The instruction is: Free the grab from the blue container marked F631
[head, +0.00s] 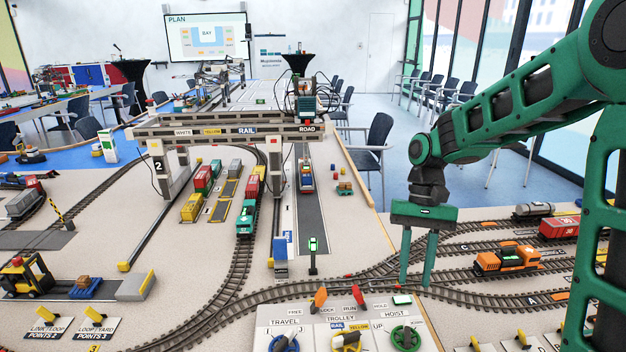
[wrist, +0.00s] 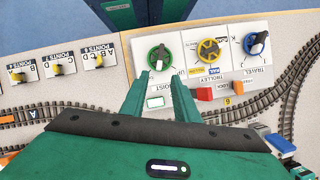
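The gantry crane (head: 215,131) marked 2 spans the yard. Its dark green trolley (head: 308,108) is at the ROAD end of the beam. Below, a red and orange vehicle (head: 306,180) with a bluish part stands on the grey road lane. I cannot make out the grab or read F631. The control panel (head: 300,318) has a blue travel wheel (wrist: 257,44), a yellow trolley wheel (wrist: 208,50) and a green hoist wheel (wrist: 160,57). An orange lever (head: 319,299) and a red lever (head: 357,296) stand at its far edge. My gripper (head: 415,284) is open and empty, fingers down, near the hoist side.
Tracks curve behind the panel (head: 470,290). An orange locomotive (head: 506,260) and a red wagon (head: 560,228) stand on the right tracks. A signal post (head: 313,256) with a green light stands behind the panel. Yellow points levers (wrist: 57,68) lie beside the panel.

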